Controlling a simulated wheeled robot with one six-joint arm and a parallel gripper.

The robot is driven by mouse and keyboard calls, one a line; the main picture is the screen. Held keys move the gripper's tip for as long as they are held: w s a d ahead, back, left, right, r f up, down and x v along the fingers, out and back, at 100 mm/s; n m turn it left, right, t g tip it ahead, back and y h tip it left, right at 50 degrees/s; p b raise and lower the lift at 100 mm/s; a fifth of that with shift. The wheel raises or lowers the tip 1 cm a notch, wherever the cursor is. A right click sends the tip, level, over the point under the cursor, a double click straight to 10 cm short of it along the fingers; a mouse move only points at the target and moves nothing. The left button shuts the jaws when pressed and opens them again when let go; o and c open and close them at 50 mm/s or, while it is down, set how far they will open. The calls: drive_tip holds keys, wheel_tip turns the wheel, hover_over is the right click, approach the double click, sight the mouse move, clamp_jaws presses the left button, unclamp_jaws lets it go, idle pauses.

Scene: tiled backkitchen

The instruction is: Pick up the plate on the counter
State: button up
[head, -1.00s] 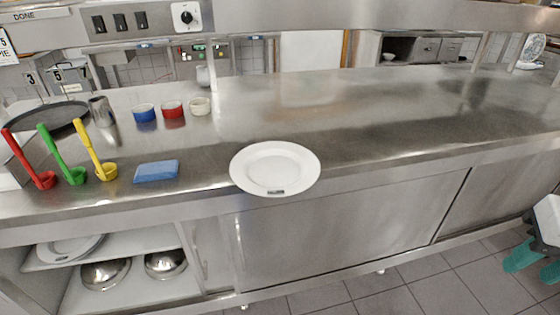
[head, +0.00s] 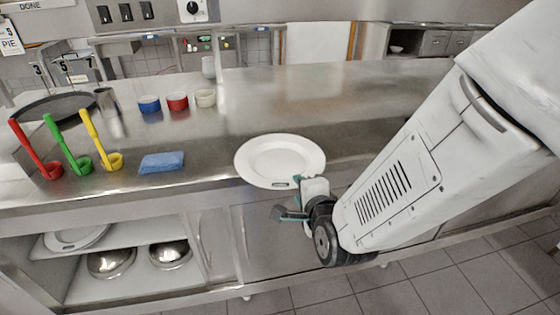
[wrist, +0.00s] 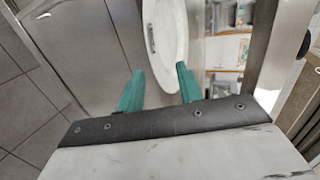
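The white round plate (head: 280,151) lies at the front edge of the steel counter (head: 330,100), its near rim reaching over the edge in the head view. My gripper (head: 288,198) is at the plate's near right rim, with one teal finger by the rim and the other lower, in front of the counter. In the wrist view the plate (wrist: 166,40) appears between the two teal fingers of my gripper (wrist: 160,72), which stand apart. The gripper is open. I cannot tell whether a finger touches the plate.
A blue sponge (head: 162,162), red (head: 38,153), green (head: 68,148) and yellow (head: 100,143) ladles and small bowls (head: 177,102) stand left of the plate. An open shelf (head: 130,240) holds another plate and metal lids. The counter behind the plate is clear.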

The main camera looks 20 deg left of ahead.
sight(292, 184)
drive_tip(key=x, duration=0.7)
drive_tip(key=shift+f, duration=0.45)
drive_tip(key=shift+r, duration=0.1)
clamp_jaws()
